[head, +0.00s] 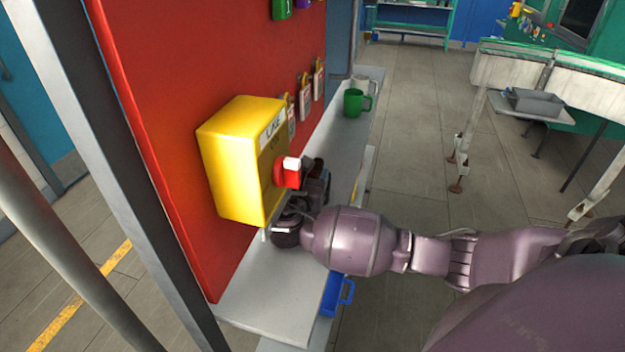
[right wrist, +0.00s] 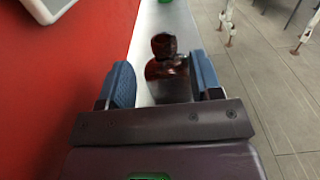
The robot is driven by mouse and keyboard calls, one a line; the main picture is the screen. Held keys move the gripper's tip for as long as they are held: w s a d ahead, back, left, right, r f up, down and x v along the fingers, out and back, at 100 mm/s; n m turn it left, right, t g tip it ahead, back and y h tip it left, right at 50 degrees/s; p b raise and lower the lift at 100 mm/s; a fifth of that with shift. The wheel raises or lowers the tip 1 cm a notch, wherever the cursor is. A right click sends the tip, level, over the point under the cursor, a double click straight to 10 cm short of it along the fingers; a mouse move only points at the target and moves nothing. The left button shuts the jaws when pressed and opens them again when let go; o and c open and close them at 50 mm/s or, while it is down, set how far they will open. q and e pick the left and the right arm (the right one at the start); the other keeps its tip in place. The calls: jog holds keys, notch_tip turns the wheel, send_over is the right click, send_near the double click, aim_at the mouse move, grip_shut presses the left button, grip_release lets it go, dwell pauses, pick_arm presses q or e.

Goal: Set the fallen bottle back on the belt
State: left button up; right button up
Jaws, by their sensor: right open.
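A dark amber bottle (right wrist: 170,82) with a round dark cap shows in the right wrist view, over the pale shelf. It lies in line with the gap between the two blue-grey fingers of my right gripper (right wrist: 163,80); the fingers are open, and I cannot tell if they touch it. Its lower part is hidden by the gripper, and I cannot tell if it stands or lies. In the head view my right gripper (head: 316,182) is at the shelf (head: 272,290), beside the yellow box; I cannot make out the bottle there. My left gripper is not in view.
A yellow box (head: 230,160) with a red switch (head: 287,174) juts from the red board (head: 165,100), close to my gripper. A green mug (head: 353,102) stands farther along the shelf. A blue-handled item (head: 335,296) is below. A white raised structure (head: 500,68) stands at right.

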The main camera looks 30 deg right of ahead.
aim_at(319, 159)
jog(key=shift+w+d+r, duration=0.1)
jog(key=shift+w+d, duration=0.15)
jog(key=shift+d, duration=0.25)
jog(key=shift+w+d+r, duration=0.1)
jog(key=shift+w+d, duration=0.1)
jog(key=shift+d, duration=0.3)
jog(key=shift+p+x, duration=0.6)
jog(key=shift+x, duration=1.65)
jog(key=shift+c, duration=0.2)
grip_shut()
